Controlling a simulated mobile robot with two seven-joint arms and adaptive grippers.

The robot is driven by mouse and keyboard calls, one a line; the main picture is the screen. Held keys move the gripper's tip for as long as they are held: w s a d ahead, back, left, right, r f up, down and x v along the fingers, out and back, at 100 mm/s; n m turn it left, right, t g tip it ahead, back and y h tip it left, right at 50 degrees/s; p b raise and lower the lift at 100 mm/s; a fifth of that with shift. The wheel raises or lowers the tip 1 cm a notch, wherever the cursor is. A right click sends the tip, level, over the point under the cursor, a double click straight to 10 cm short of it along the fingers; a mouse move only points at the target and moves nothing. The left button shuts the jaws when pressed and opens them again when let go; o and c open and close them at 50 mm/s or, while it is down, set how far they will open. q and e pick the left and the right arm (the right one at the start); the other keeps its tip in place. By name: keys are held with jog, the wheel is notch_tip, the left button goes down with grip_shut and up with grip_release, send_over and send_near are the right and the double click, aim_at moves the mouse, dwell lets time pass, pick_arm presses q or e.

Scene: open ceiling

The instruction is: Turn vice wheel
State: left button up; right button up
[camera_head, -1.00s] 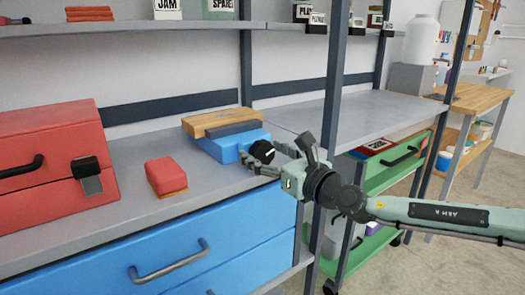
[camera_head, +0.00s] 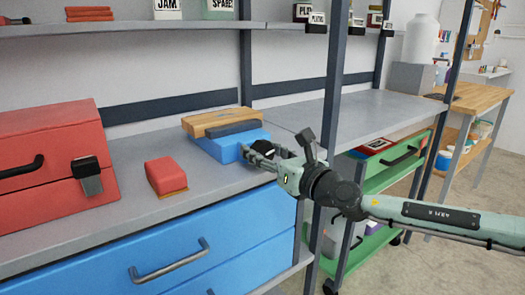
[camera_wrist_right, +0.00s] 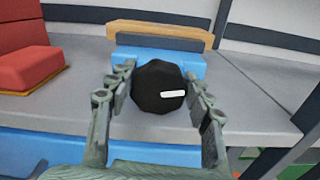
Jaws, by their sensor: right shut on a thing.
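The blue vice (camera_head: 226,144) with a wooden block (camera_head: 222,121) along its back sits on the grey workbench. It also shows in the right wrist view (camera_wrist_right: 187,64). Its black wheel (camera_wrist_right: 158,87) with a white mark faces my right gripper. In the head view the wheel (camera_head: 266,149) is partly covered by the fingers. My right gripper (camera_head: 258,155) is shut on the wheel, with one finger on each side of it. In the right wrist view the right gripper (camera_wrist_right: 160,92) frames the wheel. My left gripper is not in view.
A red toolbox (camera_head: 45,130) stands at the left of the bench, with a red block (camera_head: 166,174) between it and the vice. Blue drawers (camera_head: 190,240) lie below. A dark shelf post (camera_head: 328,105) rises close to my right gripper. A green cart (camera_head: 385,170) stands at right.

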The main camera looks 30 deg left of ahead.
jog(key=m+p, duration=0.2)
jog(key=m, duration=0.2)
jog(key=shift+w, duration=0.1)
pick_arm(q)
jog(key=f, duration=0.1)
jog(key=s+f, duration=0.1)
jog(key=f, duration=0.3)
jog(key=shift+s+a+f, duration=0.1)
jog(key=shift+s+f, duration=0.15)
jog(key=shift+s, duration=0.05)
pick_arm(e)
jog(key=o, duration=1.1)
jog(key=shift+d, duration=0.1)
jog(key=v, duration=1.2)
jog(key=shift+f, duration=0.1)
